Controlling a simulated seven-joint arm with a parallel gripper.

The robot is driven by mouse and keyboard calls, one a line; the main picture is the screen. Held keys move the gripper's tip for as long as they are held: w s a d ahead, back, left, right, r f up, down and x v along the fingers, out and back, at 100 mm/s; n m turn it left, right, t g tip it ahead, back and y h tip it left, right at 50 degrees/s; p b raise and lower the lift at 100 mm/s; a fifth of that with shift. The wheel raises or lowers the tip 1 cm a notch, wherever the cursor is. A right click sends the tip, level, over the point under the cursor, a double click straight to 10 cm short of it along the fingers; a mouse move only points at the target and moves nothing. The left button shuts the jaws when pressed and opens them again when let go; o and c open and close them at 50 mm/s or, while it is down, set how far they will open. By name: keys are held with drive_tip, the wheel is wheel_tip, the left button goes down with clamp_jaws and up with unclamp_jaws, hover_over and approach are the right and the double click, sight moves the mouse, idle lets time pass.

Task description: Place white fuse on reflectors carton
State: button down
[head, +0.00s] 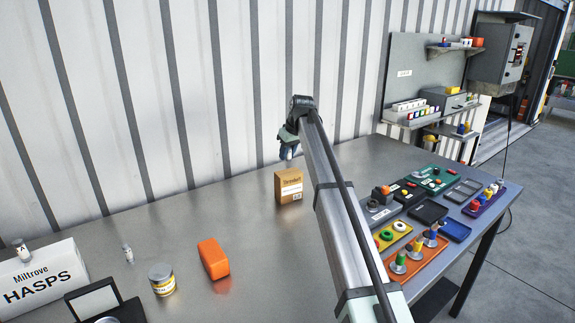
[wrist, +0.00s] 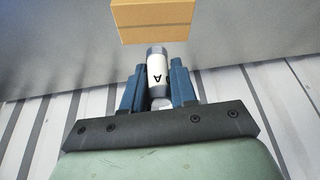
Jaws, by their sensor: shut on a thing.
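My gripper (head: 287,152) is above the bench in the head view, near the wall. In the wrist view its two blue fingers (wrist: 157,90) are shut on a white fuse (wrist: 157,69) with grey ends and a black "A". The fuse is hard to make out in the head view. A small brown carton (head: 289,187) stands on the bench below my gripper. Its small print is too fine to read, so I cannot confirm that it says reflectors. Its orange-brown face also shows in the wrist view (wrist: 152,22), beyond the fuse and apart from it.
A white HASPS carton (head: 43,279) stands at far left, with a similar white cylinder (head: 20,249) at its top. Another small cylinder (head: 128,254), a tin (head: 162,279) and an orange block (head: 213,259) stand on the bench. Coloured trays (head: 415,252) crowd the right.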

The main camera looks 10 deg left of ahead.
sight(288, 161)
drive_tip(key=shift+f, duration=2.25)
drive_tip(key=shift+f, duration=0.1)
drive_tip(key=c, duration=0.9)
unclamp_jaws()
drive_tip(key=v, duration=1.2)
